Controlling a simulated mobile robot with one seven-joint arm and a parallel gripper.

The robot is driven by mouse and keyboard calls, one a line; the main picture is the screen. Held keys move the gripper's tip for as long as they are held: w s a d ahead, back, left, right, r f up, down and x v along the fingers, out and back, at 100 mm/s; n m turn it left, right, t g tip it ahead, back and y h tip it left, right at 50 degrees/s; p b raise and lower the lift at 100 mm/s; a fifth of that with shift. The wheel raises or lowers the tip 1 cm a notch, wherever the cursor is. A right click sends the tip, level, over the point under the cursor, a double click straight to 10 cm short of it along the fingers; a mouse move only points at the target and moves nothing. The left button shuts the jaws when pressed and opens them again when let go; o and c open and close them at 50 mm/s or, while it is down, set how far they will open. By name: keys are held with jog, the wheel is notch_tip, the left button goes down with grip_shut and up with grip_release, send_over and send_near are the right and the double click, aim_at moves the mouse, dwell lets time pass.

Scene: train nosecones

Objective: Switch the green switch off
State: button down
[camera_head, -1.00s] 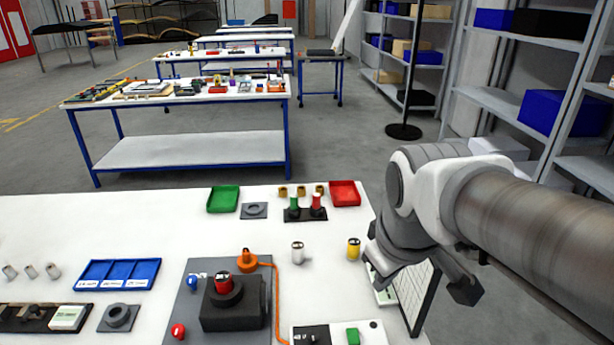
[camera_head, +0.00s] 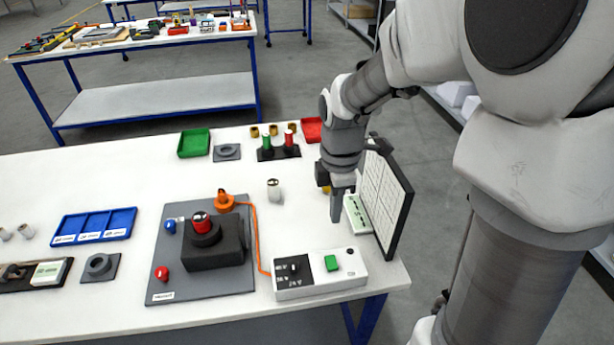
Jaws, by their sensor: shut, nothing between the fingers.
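The box also has a black knob (camera_head: 294,267) to the left of the switch. My gripper (camera_head: 336,216) points down above the table, behind the box and a little above and beyond the green switch. Its fingers are shut and hold nothing. It is apart from the switch. I cannot tell from this view whether the switch is on or off.
A grey board (camera_head: 203,247) with a black block lies left of the box, joined to it by an orange cable (camera_head: 258,240). A black-framed grid panel (camera_head: 385,205) stands close right of my gripper. A metal cylinder (camera_head: 273,189) stands behind.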

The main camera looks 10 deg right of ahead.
aim_at(331, 259)
jog(key=shift+f, duration=0.15)
notch_tip(331, 259, down, 14)
jog(key=shift+r+b, duration=0.1)
jog(key=shift+b, duration=0.7)
jog(key=shift+w, duration=0.1)
